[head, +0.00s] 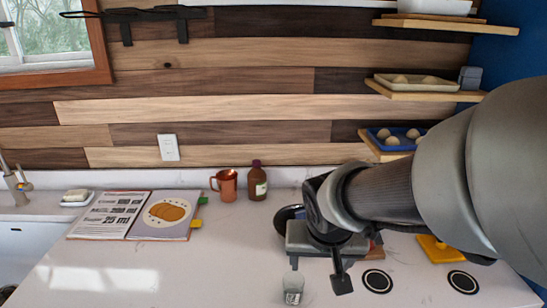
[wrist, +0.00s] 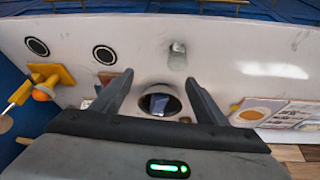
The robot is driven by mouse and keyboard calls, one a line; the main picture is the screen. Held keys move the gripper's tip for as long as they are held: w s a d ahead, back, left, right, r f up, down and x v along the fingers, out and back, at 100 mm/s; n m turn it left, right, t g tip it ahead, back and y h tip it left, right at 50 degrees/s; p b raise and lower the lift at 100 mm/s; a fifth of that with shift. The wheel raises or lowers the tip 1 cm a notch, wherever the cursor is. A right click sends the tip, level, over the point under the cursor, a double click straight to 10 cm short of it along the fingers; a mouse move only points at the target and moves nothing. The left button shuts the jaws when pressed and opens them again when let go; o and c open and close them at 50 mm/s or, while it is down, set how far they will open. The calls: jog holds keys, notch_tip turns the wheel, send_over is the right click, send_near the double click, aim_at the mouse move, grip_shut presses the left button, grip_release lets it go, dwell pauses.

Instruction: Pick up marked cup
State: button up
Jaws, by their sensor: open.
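The marked cup (head: 292,290) is a small, greyish, see-through cup with a black-and-white code label. It stands upright on the white counter near the front edge of the head view. It also shows in the wrist view (wrist: 177,56), beyond my fingertips and towards the right one. My gripper (head: 318,277) is open and empty above the counter, its fingers apart in the wrist view (wrist: 158,76). In the head view the cup appears just below the left finger, apart from it as far as I can tell.
A dark round bowl (wrist: 172,104) lies between my fingers in the wrist view, partly hidden by my gripper in the head view. A copper mug (head: 224,186), brown bottle (head: 257,183) and open recipe book (head: 138,215) stand left. Black-ringed discs (head: 377,281) and a yellow-orange object (head: 437,249) lie right.

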jog(key=b, duration=0.1)
send_near(297, 286)
jog(key=b+x, duration=0.8)
jog(key=shift+b, duration=0.35)
jog(key=b+x, duration=0.1)
jog(key=x, duration=0.1)
jog(key=b+x, duration=0.1)
jog(key=a+b+x, duration=0.1)
jog(key=b+x, duration=0.1)
jog(key=shift+w+f, duration=0.25)
jog(key=shift+w, duration=0.15)
jog(key=shift+w+r, duration=0.1)
jog(key=c, duration=1.1)
jog(key=shift+c, duration=0.2)
